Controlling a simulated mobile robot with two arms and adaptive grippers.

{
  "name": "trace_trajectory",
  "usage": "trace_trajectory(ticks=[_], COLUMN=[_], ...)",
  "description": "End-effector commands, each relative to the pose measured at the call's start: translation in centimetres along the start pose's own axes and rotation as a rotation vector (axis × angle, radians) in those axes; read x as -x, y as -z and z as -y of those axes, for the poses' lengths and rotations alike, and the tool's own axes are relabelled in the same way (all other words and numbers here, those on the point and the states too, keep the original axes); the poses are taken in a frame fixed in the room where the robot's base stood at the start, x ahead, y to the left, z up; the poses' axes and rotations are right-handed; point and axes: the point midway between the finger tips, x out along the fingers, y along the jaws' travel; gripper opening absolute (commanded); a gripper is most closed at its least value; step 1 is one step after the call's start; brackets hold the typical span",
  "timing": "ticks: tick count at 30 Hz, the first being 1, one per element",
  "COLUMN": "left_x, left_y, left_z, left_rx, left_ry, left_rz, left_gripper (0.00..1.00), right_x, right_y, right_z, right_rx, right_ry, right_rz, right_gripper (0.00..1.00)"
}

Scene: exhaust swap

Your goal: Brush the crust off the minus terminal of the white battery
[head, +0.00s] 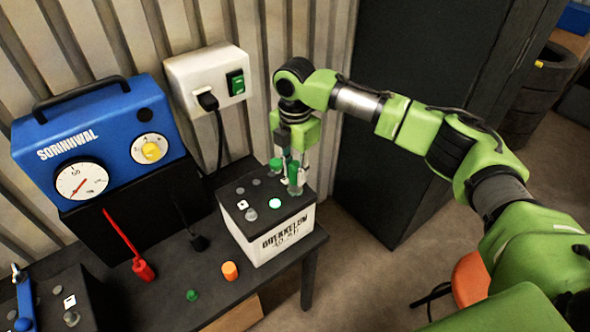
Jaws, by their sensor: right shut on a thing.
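The white battery (285,240) has a black top and stands at the right end of the dark bench. A grey post (251,214) rises from its front left corner beside a small white square label. The label's sign is too small to read, and I cannot make out the crust. My right gripper (296,158) points down over the back right of the battery top. It is shut on a green thing (295,180), apparently the brush, whose lower end is at or just above the battery top; contact is unclear. My left gripper is not in view.
A blue charger (100,130) with two dials stands at the back left. A red clamp (143,270) and a black clamp (199,242) are on the bench (160,312). Green (192,295) and orange (230,271) caps lie in front. A dark battery (70,290) sits front left.

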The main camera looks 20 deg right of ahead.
Motion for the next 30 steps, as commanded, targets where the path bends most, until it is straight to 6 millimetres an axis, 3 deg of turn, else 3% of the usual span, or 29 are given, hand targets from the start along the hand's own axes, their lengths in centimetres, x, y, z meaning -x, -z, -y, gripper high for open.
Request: trace_trajectory(ticks=[19,30], left_x=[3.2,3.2], left_y=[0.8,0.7], left_z=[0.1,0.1], left_rx=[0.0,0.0], left_ry=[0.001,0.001], left_rz=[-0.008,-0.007], left_gripper=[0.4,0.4], right_x=[0.2,0.1], right_y=[-0.1,-0.1], right_z=[0.0,0.0], right_rx=[0.392,0.428], right_ry=[-0.001,-0.002], right_rz=[0.001,0.001], right_gripper=[0.0,0.0])
